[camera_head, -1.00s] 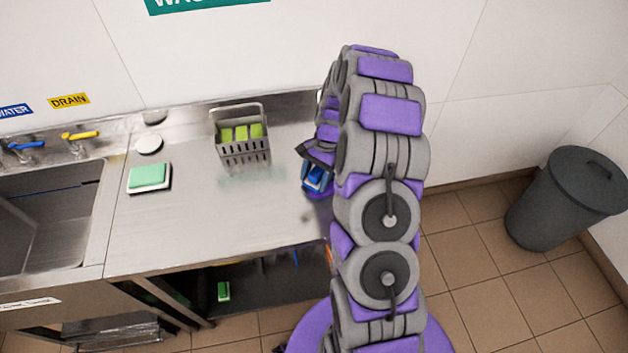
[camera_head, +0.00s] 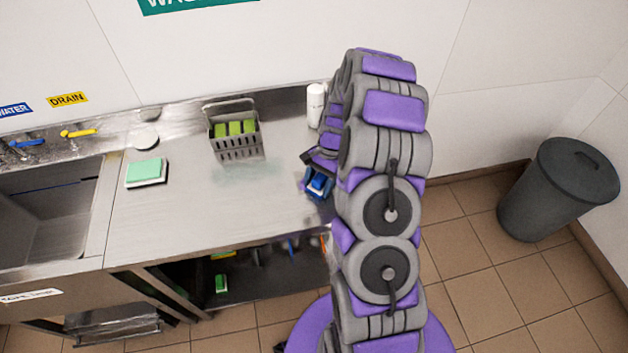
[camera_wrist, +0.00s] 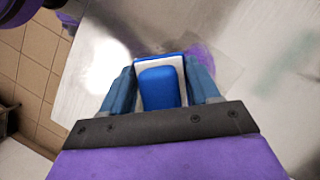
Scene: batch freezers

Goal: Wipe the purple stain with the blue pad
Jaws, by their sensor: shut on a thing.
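My gripper (camera_wrist: 160,88) is shut on the blue pad (camera_wrist: 160,88), with a finger on each side of it in the wrist view. The pad has a blue grip on a white base. In the head view the blue pad (camera_head: 318,184) shows at the right part of the steel counter, low over or on its surface; contact cannot be told. The purple stain (camera_wrist: 200,62) shows in the wrist view on the counter, just beyond and to the right of the pad, partly hidden by the pad and finger. In the head view my arm and gripper hide the stain.
A grey basket (camera_head: 236,146) with green sponges stands at the counter's back. A green pad (camera_head: 147,172) lies near the sink (camera_head: 45,215). A white bottle (camera_head: 316,104) stands behind my arm. A dark bin (camera_head: 560,190) is at right.

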